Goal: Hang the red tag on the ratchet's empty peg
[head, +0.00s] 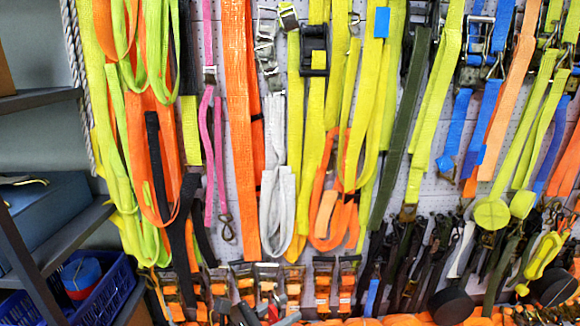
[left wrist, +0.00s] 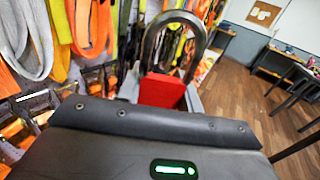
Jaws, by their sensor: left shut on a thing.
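The red tag (left wrist: 162,91) is a red block between the grey fingers of my left gripper (left wrist: 163,84) in the left wrist view. The gripper is shut on it. A thick dark ring (left wrist: 152,38) stands up just behind the red piece; I cannot tell how they join. In the head view, small grey and dark parts at the bottom edge may be this gripper, hard to make out. Metal ratchets (head: 476,62) with blue straps hang at the upper right of the wall. I cannot make out an empty peg. My right gripper is not in view.
A white pegboard (head: 222,120) is crowded with hanging orange straps (head: 240,130), yellow straps and grey straps (head: 277,200). Dark shelves (head: 60,255) and a blue crate (head: 110,285) stand at the left. The left wrist view shows open wooden floor (left wrist: 250,95) at right.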

